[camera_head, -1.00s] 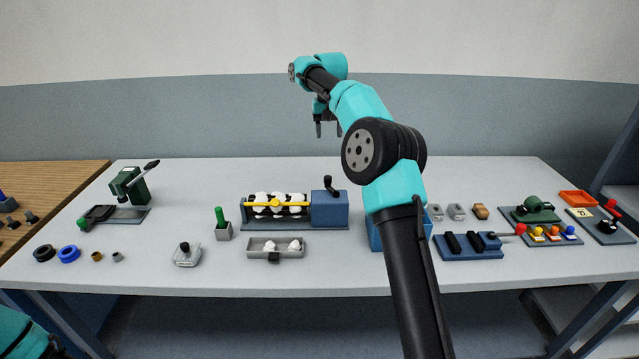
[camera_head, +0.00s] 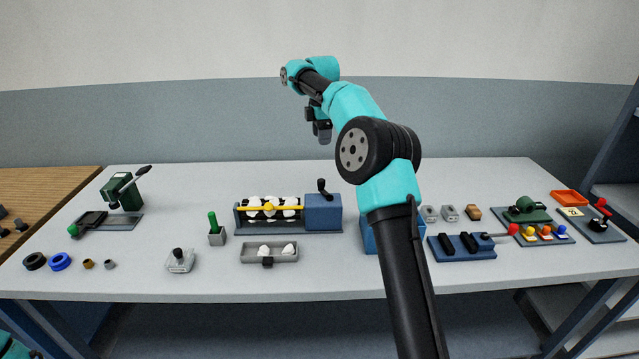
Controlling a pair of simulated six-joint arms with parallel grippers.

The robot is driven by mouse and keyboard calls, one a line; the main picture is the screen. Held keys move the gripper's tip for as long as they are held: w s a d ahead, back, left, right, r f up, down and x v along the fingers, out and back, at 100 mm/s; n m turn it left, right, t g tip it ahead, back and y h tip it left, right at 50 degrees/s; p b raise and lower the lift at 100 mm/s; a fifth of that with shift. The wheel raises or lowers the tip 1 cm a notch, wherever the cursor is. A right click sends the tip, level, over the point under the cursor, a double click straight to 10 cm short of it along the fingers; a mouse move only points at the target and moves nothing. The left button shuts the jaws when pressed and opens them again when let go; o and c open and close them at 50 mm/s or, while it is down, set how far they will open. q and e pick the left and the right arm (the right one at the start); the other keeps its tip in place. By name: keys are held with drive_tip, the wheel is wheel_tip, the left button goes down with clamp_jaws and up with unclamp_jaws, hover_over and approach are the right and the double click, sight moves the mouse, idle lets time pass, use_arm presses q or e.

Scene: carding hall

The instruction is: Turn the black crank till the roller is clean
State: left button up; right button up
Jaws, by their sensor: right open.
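A dark roller with white fluff tufts (camera_head: 254,214) sits in a blue frame near the middle of the table, with a yellow bar (camera_head: 285,208) along its front. A blue box (camera_head: 323,212) closes its right end. The black crank (camera_head: 321,186) stands up at that box's top. My right gripper (camera_head: 323,132) is open and empty, raised above and behind the crank, clear of it. A grey tray (camera_head: 269,260) with white fluff lies in front of the roller. Only a piece of my left arm shows at the bottom left corner; its gripper is out of view.
A green-handled tool (camera_head: 213,223) stands in a grey holder left of the roller. A blue box (camera_head: 369,236), partly hidden by my right arm, and a blue lever panel (camera_head: 463,254) are to the right. The table behind the roller is clear.

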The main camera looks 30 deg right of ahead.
sight(322, 180)
drive_tip(key=n, duration=0.6)
wheel_tip(322, 180, down, 17)
drive_tip(key=shift+f, duration=0.2)
idle(0.8)
drive_tip(key=c, duration=0.9)
drive_tip(key=shift+d, duration=0.1)
